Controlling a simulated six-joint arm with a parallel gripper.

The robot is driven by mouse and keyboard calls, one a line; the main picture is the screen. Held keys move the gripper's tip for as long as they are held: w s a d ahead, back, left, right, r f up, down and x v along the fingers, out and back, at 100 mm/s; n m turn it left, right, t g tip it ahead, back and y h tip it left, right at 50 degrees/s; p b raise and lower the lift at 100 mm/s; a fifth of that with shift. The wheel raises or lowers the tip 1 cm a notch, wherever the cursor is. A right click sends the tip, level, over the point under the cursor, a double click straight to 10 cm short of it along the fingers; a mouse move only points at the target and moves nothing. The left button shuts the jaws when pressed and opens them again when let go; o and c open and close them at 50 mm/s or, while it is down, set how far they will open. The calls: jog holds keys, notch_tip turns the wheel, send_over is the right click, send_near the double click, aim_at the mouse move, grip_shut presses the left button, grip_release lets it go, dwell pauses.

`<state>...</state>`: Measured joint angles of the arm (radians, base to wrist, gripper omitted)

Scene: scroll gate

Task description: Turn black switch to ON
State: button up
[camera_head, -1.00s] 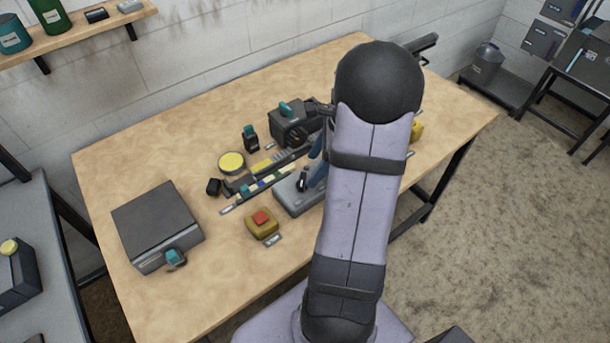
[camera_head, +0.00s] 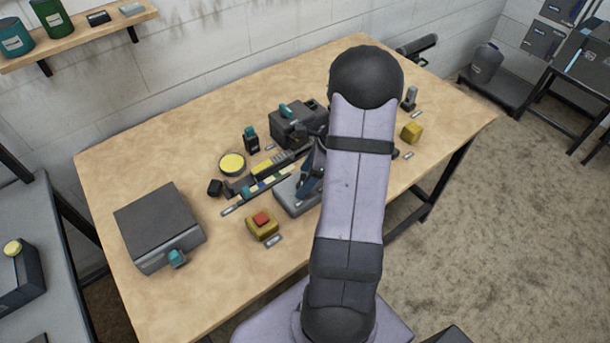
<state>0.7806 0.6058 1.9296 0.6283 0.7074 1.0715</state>
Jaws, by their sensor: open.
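A light grey box (camera_head: 290,199) lies near the middle of the wooden table, left of my arm. A small black switch showed on this box earlier; it is now hidden behind my gripper. My gripper (camera_head: 309,183) shows only in part as a dark blue shape beside my arm, low over the right part of the grey box. It is open. Whether it touches the switch cannot be told, and the ON label cannot be read.
A yellow box with a red button (camera_head: 261,219) stands just in front of the grey box. A ruler-like strip (camera_head: 256,189), a round yellow-topped tin (camera_head: 232,163) and a dark machine (camera_head: 291,127) lie behind. A large grey case (camera_head: 158,225) stands left.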

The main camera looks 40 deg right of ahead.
jog(key=shift+f, duration=0.15)
jog(key=c, duration=1.1)
jog(key=shift+o, duration=0.2)
